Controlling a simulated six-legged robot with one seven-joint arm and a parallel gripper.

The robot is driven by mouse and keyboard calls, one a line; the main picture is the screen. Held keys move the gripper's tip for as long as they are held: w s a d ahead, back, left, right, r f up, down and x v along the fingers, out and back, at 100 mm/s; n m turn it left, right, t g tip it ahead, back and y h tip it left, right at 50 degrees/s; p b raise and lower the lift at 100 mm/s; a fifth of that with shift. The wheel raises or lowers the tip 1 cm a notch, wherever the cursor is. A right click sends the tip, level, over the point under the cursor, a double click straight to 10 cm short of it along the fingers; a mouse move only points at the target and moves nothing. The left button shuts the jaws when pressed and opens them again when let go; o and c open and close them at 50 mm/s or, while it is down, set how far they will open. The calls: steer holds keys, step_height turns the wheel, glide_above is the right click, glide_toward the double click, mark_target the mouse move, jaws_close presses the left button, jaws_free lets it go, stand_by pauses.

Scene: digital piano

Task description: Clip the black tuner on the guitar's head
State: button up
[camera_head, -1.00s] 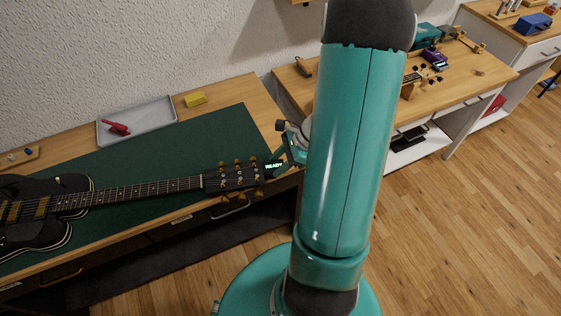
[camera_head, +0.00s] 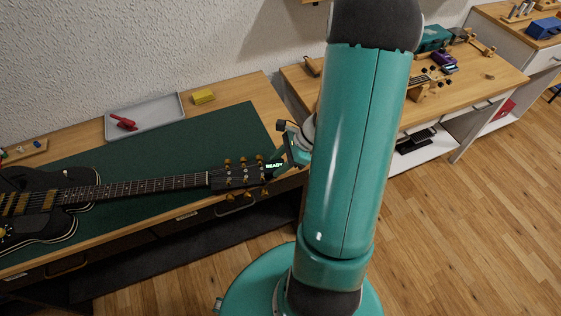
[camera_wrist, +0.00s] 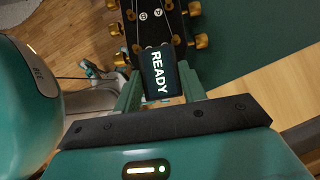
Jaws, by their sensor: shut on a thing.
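The black guitar (camera_head: 130,189) lies on the green mat with its head (camera_head: 238,176) at the mat's right end. The head, with gold tuning pegs, also shows at the top of the wrist view (camera_wrist: 160,25). My gripper (camera_wrist: 158,85) is shut on the black tuner (camera_wrist: 157,72), whose lit screen reads READY. In the head view the tuner (camera_head: 275,165) is at the tip of the guitar's head. In the wrist view it overlaps the head's end; I cannot tell whether it touches or is clipped on. My arm hides part of the gripper in the head view.
A grey tray (camera_head: 146,113) with a red tool (camera_head: 123,122) and a yellow block (camera_head: 203,97) stand behind the green mat (camera_head: 225,130). A second wooden bench (camera_head: 480,75) with tools and small devices is at the right. Wooden floor is clear in front of it.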

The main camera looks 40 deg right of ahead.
steer(key=o, duration=1)
steer(key=shift+o, duration=0.2)
steer(key=shift+d+r, duration=0.1)
steer(key=shift+v, duration=2.4)
steer(key=v, duration=1.3)
steer(key=shift+d+r, duration=0.2)
steer(key=shift+r, duration=0.15)
